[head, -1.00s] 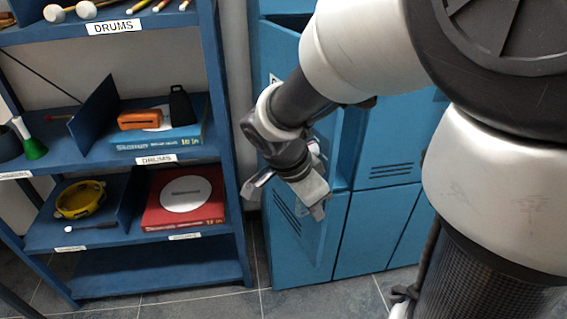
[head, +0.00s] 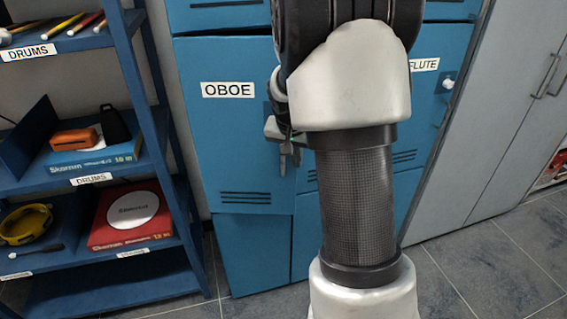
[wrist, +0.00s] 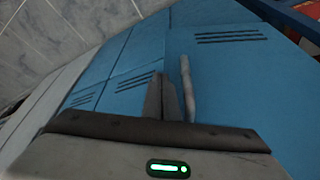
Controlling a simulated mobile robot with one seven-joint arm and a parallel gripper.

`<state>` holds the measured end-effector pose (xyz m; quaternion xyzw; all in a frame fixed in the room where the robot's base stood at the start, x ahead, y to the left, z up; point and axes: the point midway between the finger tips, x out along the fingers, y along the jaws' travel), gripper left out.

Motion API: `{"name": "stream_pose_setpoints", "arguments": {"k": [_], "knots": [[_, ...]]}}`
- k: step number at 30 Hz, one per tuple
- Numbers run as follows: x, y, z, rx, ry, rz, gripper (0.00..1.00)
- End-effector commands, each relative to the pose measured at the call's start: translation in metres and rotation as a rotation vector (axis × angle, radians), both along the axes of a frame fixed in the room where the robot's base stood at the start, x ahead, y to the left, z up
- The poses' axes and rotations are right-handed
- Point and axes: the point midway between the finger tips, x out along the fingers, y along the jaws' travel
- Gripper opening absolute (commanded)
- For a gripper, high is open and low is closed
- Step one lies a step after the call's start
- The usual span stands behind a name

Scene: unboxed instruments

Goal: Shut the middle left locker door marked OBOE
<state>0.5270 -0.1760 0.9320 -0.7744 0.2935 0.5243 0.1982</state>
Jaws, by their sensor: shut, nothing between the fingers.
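The OBOE door (head: 240,140) is a blue panel with a white OBOE label and slots near its bottom. It shows nearly face-on in the head view and looks close to its frame, standing slightly proud of the lower door. My arm hides its right edge, so I cannot tell whether it is fully flush. My gripper (head: 284,150) is shut and empty at the door's right side, near the handle area. In the wrist view my fingers (wrist: 171,98) point at the blue front, with the slotted door (wrist: 230,65) to the right; contact is unclear.
A blue shelf (head: 160,130) with drum items stands left of the lockers. The FLUTE door (head: 423,95) is right of my arm, with grey cabinets (head: 510,110) beyond. The tiled floor (head: 480,265) in front is clear at right.

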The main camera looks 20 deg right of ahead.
Motion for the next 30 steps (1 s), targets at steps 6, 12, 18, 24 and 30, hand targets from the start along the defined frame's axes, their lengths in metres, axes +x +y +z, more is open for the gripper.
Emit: {"name": "stream_pose_setpoints", "arguments": {"k": [6, 12, 18, 24, 30], "knots": [[0.033, -0.021, 0.002, 0.002, 0.000, 0.119, 0.00], [0.051, -0.028, 0.001, 0.001, 0.000, 0.192, 0.00], [0.058, -0.030, 0.000, 0.001, 0.001, 0.220, 0.00], [0.059, -0.030, 0.000, 0.001, 0.000, 0.224, 0.00], [0.059, -0.030, 0.000, 0.000, 0.000, 0.224, 0.00]]}}
